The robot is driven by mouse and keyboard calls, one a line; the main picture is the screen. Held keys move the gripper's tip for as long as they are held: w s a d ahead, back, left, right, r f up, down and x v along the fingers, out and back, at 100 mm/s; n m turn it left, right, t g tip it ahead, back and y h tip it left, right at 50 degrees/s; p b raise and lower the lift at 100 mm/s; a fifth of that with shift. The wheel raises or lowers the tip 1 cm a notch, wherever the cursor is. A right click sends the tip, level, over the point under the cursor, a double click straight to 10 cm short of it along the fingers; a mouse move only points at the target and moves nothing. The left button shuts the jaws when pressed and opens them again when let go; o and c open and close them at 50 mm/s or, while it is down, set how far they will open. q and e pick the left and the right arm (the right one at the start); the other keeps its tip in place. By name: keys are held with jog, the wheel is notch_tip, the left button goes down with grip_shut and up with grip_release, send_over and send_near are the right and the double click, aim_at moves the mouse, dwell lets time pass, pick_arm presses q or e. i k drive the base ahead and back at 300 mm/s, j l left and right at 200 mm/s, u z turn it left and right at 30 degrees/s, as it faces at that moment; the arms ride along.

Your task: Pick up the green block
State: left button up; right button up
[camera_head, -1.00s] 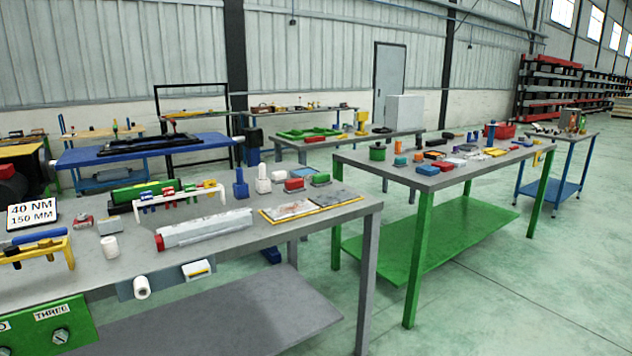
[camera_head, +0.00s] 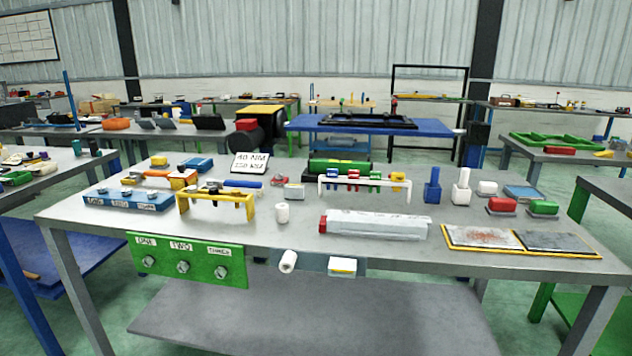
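A small green block (camera_head: 544,207) sits on a dark base at the right end of the near grey table (camera_head: 300,240). A red block (camera_head: 502,205) on a similar base is just left of it. A longer green piece (camera_head: 338,166) lies at the table's back, behind a white rack (camera_head: 365,183). Neither of my grippers shows in the head view.
A yellow-edged tray with two plates (camera_head: 520,241) lies in front of the green block. A blue bottle-like piece (camera_head: 432,187) and a white one (camera_head: 461,188) stand to its left. A long silver wrapped roll (camera_head: 375,224) lies near the front edge. Other tables stand behind and on both sides.

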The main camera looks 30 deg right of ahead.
aim_at(540, 208)
jog(key=l+u, duration=0.1)
jog(key=l, duration=0.35)
jog(key=k+l, duration=0.15)
jog(key=l, duration=0.3)
jog(key=l+u, duration=0.15)
jog(key=l, duration=0.35)
jog(key=k+l+u, duration=0.1)
jog(key=l, duration=0.3)
jog(key=k+l+u, duration=0.1)
jog(key=l, duration=0.35)
jog(key=k, duration=0.1)
